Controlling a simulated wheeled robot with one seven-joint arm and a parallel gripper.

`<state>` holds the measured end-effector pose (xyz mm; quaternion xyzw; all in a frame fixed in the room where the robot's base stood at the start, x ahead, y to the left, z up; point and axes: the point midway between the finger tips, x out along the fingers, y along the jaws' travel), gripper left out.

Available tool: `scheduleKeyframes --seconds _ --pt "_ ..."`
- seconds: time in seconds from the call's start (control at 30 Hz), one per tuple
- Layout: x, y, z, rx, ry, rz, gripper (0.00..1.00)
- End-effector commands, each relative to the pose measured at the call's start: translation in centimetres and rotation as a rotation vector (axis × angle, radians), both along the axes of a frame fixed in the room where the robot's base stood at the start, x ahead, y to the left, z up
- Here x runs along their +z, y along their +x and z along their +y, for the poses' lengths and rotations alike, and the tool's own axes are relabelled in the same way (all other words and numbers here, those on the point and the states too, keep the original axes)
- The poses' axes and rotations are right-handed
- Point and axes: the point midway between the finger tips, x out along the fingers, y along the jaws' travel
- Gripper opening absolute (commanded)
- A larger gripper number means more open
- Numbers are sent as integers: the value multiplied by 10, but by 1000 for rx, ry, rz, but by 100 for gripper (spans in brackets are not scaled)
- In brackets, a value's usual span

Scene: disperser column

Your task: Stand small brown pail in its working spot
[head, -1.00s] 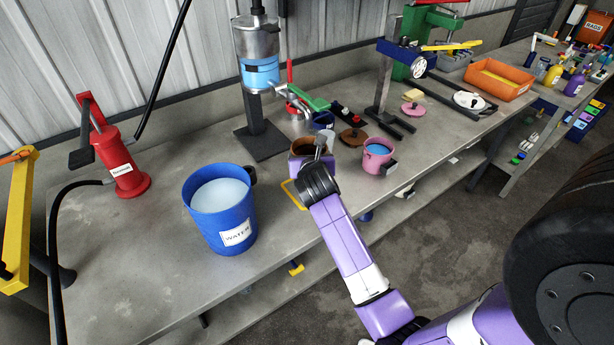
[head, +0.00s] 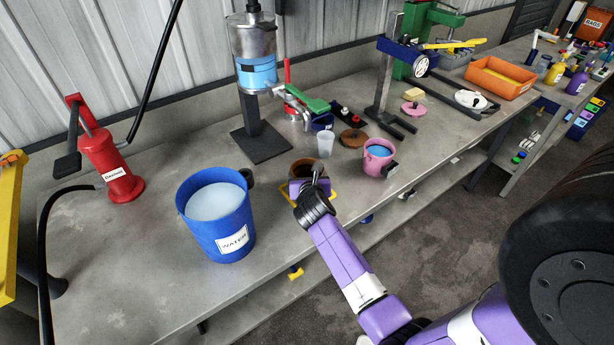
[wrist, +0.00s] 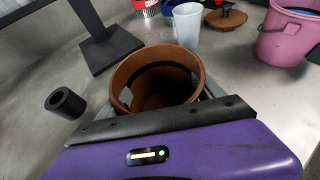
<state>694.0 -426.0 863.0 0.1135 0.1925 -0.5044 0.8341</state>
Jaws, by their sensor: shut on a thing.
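The small brown pail (head: 304,166) is held in my gripper (head: 306,178), over or at the yellow outlined square (head: 328,198) on the grey bench. My arm and gripper hide much of the outline and the pail's lower part. In the wrist view the pail (wrist: 128,78) looks upright and empty, with a dark band inside. The fingers of my gripper (wrist: 162,92) close on its sides. I cannot tell whether its base touches the bench. A brown lid (head: 352,138) lies on the bench farther back.
A blue water bucket (head: 226,248) stands left of the pail. A pink pail (head: 374,162) stands to the right. A translucent cup (head: 325,146) is just behind. The disperser column's dark base (head: 260,144) is behind left. The bench's front edge is close.

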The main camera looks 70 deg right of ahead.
Motion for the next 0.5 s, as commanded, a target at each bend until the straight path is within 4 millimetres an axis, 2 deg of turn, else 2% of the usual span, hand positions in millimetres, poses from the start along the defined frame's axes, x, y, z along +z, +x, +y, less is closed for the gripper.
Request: scheduleKeyframes --seconds 0.37,0.4,0.5 --pt "-4 1 0 1 -2 -1 16" --pt "-4 1 0 1 -2 -1 81" --pt "-4 1 0 1 -2 -1 99"
